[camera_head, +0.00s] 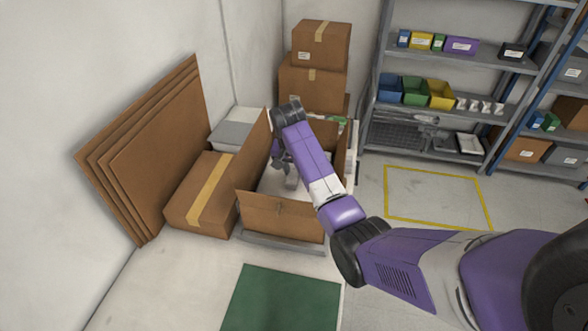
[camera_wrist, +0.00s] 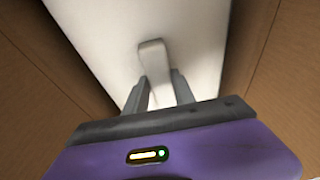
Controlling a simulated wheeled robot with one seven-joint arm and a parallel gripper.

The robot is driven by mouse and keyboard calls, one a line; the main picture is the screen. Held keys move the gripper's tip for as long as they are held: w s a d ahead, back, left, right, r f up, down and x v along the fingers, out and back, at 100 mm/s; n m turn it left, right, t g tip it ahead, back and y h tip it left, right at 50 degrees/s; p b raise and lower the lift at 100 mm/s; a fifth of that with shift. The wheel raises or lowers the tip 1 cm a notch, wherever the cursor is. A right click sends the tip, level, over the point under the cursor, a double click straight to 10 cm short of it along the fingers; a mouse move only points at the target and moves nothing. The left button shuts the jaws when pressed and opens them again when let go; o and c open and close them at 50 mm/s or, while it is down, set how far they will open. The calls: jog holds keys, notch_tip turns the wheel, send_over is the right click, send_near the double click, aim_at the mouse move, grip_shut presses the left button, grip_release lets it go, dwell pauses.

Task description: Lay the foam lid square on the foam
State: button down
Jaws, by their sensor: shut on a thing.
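The foam lid (camera_wrist: 190,40) is a pale, flat slab with a raised grip tab (camera_wrist: 152,60) on top. My gripper (camera_wrist: 160,85) is shut on this tab. In the head view the lid (camera_head: 271,184) lies inside the open cardboard box (camera_head: 280,216), low between its walls. My gripper (camera_head: 289,170) reaches down into the box, partly hidden by my arm. The foam below the lid is hidden, so I cannot tell whether the lid touches it. In the wrist view, brown cardboard walls stand on both sides of the lid.
A taped carton (camera_head: 207,195) and leaning flat cardboard sheets (camera_head: 150,150) stand left of the box. Stacked cartons (camera_head: 313,75) stand behind it. A shelf rack (camera_head: 440,110) is at the right. A green mat (camera_head: 282,298) lies on clear floor in front.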

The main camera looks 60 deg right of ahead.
jog(key=c, duration=1)
grip_release()
jog(key=shift+f, duration=0.1)
jog(key=shift+c, duration=0.2)
jog(key=v, duration=1.2)
